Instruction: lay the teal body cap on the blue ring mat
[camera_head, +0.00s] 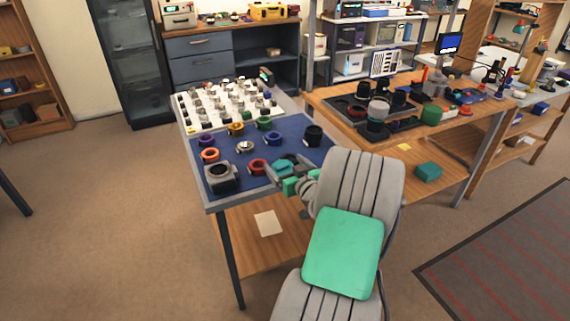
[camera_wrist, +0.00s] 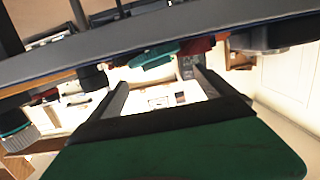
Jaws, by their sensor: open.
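The teal body cap (camera_head: 284,164) lies near the right front edge of the blue ring mat (camera_head: 231,155), just beyond the red ring. My gripper (camera_head: 289,168) is at that edge with its jaws open, close around or in front of the cap. In the wrist view, which looks upside down, the cap (camera_wrist: 154,56) shows on the surface beyond and between my two fingertips (camera_wrist: 160,78). I cannot tell whether a finger touches it. Part of the cap is hidden by my gripper in the head view.
A camera-like block (camera_head: 220,177) stands at the front left corner. A white board of small parts (camera_head: 201,122) is behind.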

